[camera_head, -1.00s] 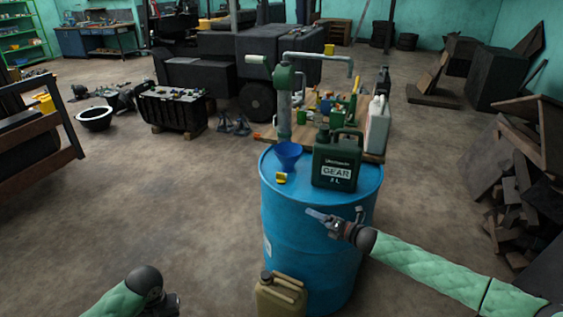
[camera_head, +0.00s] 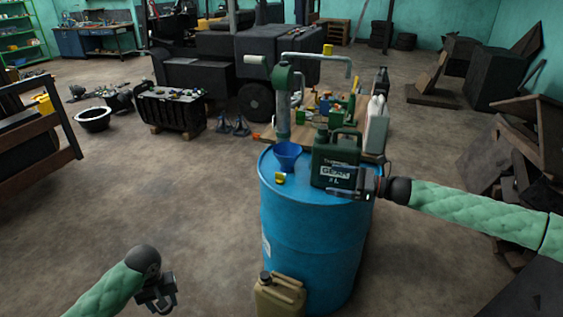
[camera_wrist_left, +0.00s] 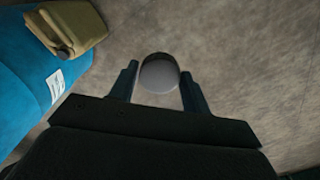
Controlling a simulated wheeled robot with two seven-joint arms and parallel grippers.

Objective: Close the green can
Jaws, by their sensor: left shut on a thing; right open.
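The green can (camera_head: 334,160), labelled GEAR, stands upright on top of the blue barrel (camera_head: 308,225). Its neck is at the top left and its handle at the top right; whether a cap sits on the neck is too small to tell. My right gripper (camera_head: 352,183) is open, low in front of the can's right side, overlapping its lower edge; contact cannot be told. My left gripper (camera_head: 165,302) is low at the left, away from the barrel. In the left wrist view it is shut on a round grey cap-like piece (camera_wrist_left: 160,73).
A blue funnel (camera_head: 287,153), a small yellow block (camera_head: 280,178) and a barrel pump (camera_head: 283,100) are on or by the barrel top. A tan jerrycan (camera_head: 280,296) stands at the barrel's foot. A white jug (camera_head: 376,125) is behind.

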